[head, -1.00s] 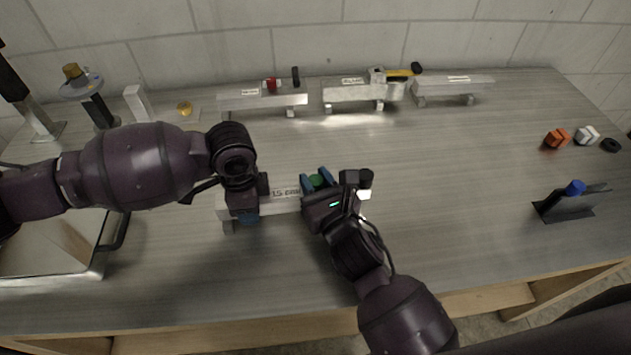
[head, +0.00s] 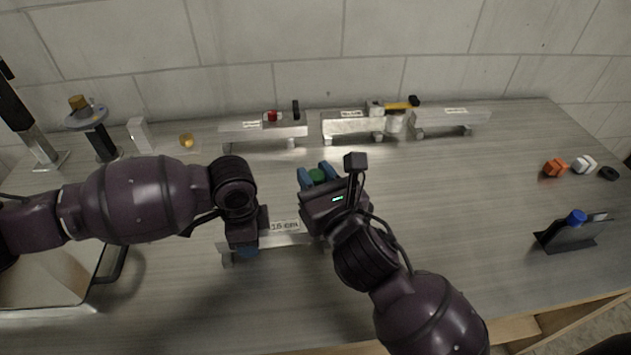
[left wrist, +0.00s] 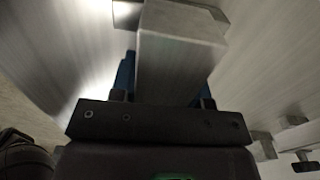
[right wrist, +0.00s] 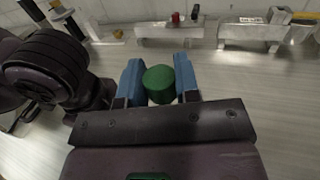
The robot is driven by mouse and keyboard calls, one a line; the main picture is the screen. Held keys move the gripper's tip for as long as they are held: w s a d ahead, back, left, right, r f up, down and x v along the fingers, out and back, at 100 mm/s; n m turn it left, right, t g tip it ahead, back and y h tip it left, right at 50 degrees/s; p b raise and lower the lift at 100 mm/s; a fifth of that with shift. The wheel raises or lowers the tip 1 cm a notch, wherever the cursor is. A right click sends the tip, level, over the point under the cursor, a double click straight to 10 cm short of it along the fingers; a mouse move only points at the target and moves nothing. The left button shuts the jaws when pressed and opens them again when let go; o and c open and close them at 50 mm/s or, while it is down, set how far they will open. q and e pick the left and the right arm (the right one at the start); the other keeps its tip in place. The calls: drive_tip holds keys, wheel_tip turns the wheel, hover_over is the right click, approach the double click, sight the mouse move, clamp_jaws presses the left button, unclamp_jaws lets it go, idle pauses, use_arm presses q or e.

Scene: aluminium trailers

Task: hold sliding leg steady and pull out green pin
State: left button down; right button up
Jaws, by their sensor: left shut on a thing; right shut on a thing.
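My right gripper (head: 318,174) is shut on the green pin (head: 317,177). The right wrist view shows the round green pin top (right wrist: 159,84) between its two blue fingers. The pin appears clear above the near aluminium trailer (head: 286,239), which carries a "15 cm" label. My left gripper (head: 247,250) is shut across this trailer near its left end. In the left wrist view, its blue fingers flank a grey square aluminium bar (left wrist: 180,62). I cannot tell whether that is the sliding leg or the beam. The trailer's right end is hidden behind my right gripper.
Three more trailers, among them a left one (head: 245,133) and a right one (head: 450,120), stand along the back. At right are an orange block (head: 554,167), a black ring (head: 608,173) and a black holder with a blue cap (head: 577,217). The table's centre right is clear.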

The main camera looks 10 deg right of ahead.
use_arm(q)
drive_tip(key=c, duration=0.5)
unclamp_jaws()
drive_tip(key=shift+r, duration=0.1)
wheel_tip(320, 180, up, 12)
drive_tip(key=shift+f, duration=0.1)
drive_tip(key=shift+s, duration=0.1)
